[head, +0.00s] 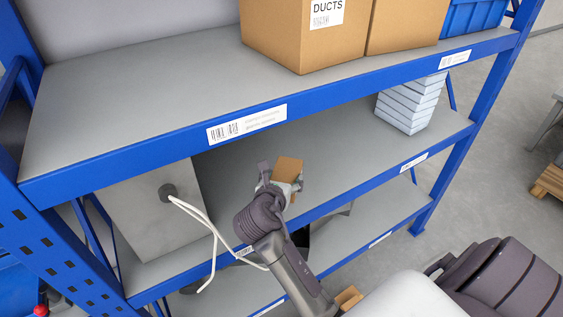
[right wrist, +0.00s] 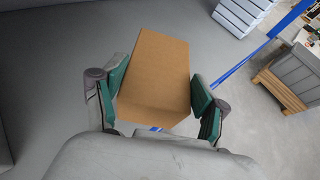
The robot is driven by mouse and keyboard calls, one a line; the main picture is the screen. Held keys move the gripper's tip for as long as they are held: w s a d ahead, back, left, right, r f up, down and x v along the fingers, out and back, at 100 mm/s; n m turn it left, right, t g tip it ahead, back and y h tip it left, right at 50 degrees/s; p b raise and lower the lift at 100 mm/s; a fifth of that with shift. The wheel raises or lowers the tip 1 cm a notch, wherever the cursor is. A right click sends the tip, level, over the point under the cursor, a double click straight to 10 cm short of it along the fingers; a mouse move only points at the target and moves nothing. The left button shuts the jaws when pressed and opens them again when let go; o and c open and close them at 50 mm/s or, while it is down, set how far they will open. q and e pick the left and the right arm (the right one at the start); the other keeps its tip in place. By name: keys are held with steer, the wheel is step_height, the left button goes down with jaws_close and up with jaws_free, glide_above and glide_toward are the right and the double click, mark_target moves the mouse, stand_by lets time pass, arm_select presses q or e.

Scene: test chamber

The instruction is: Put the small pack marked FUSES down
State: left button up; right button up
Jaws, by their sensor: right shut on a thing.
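A small brown cardboard pack (head: 288,169) is between the fingers of my right gripper (head: 279,183), in front of the middle shelf (head: 340,150). In the right wrist view the pack (right wrist: 155,72) fills the space between the two green-padded fingers (right wrist: 158,95), and grey shelf surface shows behind it. No marking can be read on its visible faces, so the word FUSES is not seen. I cannot tell whether the pack touches the shelf. My left gripper is not in view.
A stack of pale boxes (head: 411,103) stands right on the middle shelf; a grey box (head: 150,215) with a white cable (head: 212,232) is at left. The upper shelf (head: 150,100) holds a DUCTS carton (head: 300,40). The middle shelf between is clear.

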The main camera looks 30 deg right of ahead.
steer(key=shift+w+a+f+p, duration=0.15)
steer(key=shift+w+a+f, duration=1.1)
steer(key=shift+f, duration=0.4)
steer(key=shift+w+a+f+p, duration=0.2)
steer(key=shift+w+a+f, duration=0.8)
steer(key=shift+w+f, duration=0.55)
steer(key=shift+w+a+f+p, duration=0.15)
steer(key=shift+w+a+f, duration=1)
steer(key=shift+f, duration=0.65)
steer(key=shift+s+f, duration=0.1)
steer(key=o, duration=1.2)
steer(key=shift+f, duration=0.1)
